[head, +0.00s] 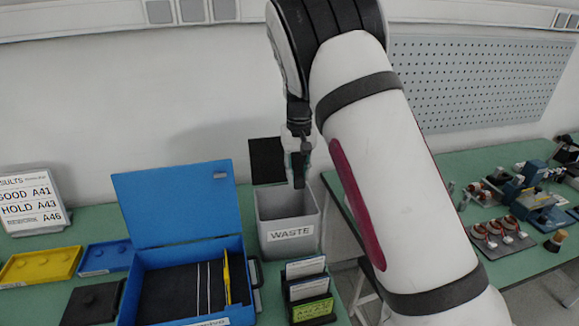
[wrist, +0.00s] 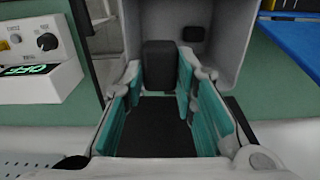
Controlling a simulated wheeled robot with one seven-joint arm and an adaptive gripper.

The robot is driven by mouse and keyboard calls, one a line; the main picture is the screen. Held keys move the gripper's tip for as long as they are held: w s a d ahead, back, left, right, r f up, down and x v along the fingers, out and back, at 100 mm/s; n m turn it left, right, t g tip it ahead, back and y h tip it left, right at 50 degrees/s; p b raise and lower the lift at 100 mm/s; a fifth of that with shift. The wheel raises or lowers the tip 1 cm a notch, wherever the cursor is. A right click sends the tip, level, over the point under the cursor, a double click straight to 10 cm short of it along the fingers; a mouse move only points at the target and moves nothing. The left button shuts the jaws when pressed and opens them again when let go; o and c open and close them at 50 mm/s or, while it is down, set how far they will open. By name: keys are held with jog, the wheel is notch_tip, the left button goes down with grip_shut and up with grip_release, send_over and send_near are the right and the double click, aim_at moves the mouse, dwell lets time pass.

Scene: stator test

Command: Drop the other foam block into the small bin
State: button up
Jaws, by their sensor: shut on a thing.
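My gripper (head: 299,168) points down over the back part of the grey bin labelled WASTE (head: 290,235). In the wrist view the teal-padded fingers are shut on a dark foam block (wrist: 159,64), which sits between the fingertips over the bin's opening. The bin's grey inner wall (wrist: 228,38) surrounds that area. A second, smaller-looking dark block (wrist: 194,33) lies inside the bin. In the head view the held block is hard to tell from the dark fingers, and the bin's floor is hidden.
An open blue case (head: 180,200) stands left of the bin, its lid raised. A second green bench (head: 480,255) with parts is at the right, across a gap.

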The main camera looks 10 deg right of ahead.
jog(key=shift+f+b, duration=1.8)
jog(key=shift+f, duration=7.35)
jog(key=o, duration=0.8)
jog(key=shift+r+p, duration=1)
jog(key=shift+r, duration=13.2)
